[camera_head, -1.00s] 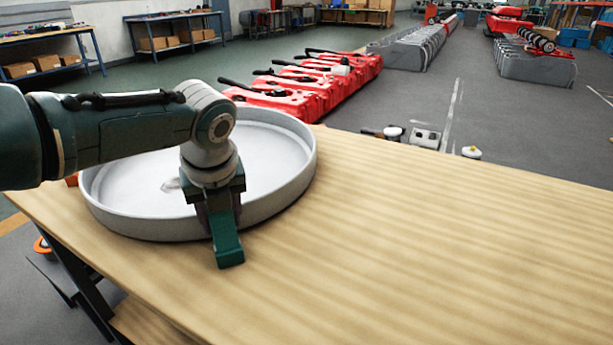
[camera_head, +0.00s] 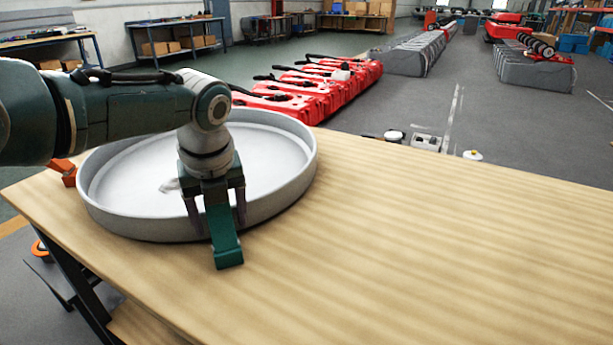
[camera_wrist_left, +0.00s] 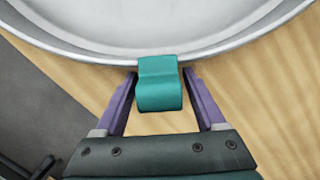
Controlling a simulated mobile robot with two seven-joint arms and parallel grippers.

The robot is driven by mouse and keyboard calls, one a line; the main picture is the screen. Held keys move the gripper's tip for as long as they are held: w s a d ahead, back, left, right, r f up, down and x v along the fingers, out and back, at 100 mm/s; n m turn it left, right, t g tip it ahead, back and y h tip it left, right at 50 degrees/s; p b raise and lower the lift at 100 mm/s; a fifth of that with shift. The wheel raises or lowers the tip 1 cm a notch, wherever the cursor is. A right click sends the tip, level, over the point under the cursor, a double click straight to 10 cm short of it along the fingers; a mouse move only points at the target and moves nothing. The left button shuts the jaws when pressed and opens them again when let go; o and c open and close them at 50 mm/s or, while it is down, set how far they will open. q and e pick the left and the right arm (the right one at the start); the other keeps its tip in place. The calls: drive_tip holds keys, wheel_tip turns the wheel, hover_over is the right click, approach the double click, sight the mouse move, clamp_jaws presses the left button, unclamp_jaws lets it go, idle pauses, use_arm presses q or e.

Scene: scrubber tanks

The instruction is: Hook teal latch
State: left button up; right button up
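The teal latch (camera_head: 224,240) is a short, flat piece at the near side of a round, pale grey shallow tank (camera_head: 285,190). In the left wrist view the teal latch (camera_wrist_left: 160,85) overlaps the tank's outer rim edge (camera_wrist_left: 90,52). I cannot tell whether it is hooked on. My left gripper (camera_head: 215,210) points down over it. In the left wrist view the purple fingers of my left gripper (camera_wrist_left: 159,75) are spread, one on each side of the latch, with narrow gaps. My right gripper is out of view.
The tank stands on a wooden table (camera_head: 420,250), whose right part is clear. An orange piece (camera_head: 65,172) shows at the tank's left side. Behind the table, red machines (camera_head: 315,90) stand on the grey floor.

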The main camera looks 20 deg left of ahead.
sight(221, 222)
use_arm(q)
drive_tip(key=p+v, duration=0.5)
drive_tip(key=v, duration=0.4)
drive_tip(key=shift+a+p, duration=0.1)
drive_tip(key=shift+p, duration=0.3)
drive_tip(key=shift+r, duration=0.5)
drive_tip(key=shift+s+d, duration=0.1)
drive_tip(key=shift+d, duration=0.15)
